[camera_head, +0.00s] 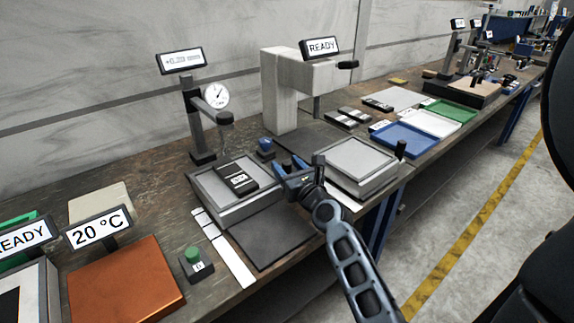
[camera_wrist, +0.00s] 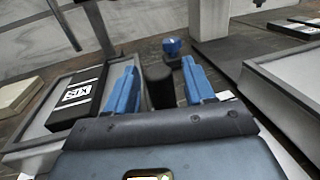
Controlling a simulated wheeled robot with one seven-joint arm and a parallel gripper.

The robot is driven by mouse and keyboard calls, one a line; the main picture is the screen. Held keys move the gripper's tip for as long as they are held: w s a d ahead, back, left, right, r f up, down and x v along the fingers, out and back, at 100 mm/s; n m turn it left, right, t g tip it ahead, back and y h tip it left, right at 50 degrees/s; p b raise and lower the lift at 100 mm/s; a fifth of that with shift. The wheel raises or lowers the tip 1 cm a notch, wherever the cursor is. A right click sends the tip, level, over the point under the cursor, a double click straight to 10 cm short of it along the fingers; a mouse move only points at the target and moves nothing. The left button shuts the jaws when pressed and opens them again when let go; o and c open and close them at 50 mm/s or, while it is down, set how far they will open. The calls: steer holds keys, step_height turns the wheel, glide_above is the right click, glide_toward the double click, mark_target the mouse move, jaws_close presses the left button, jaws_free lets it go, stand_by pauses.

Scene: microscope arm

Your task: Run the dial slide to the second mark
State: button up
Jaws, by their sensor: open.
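The dial slide is a low grey platform (camera_head: 205,205) under the dial gauge (camera_head: 216,95), with a black labelled block (camera_head: 236,179) on top. The platform (camera_wrist: 40,125) and block (camera_wrist: 76,98) also show at left in the wrist view. My gripper (camera_head: 291,170) is at the platform's right end. In the wrist view its blue fingers (camera_wrist: 160,88) are open, with a dark upright knob (camera_wrist: 158,84) between them. I see no clear contact. The gripper hides this knob in the head view.
A second grey platform (camera_head: 358,160) with a black knob (camera_head: 401,149) stands close to the right of my gripper. A blue button (camera_head: 265,146) is just behind it. A beige machine (camera_head: 281,92) stands at the back. A dark flat pad (camera_head: 268,238) lies in front.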

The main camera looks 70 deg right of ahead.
steer(key=shift+w+d, duration=0.15)
jaws_close()
stand_by(0.4)
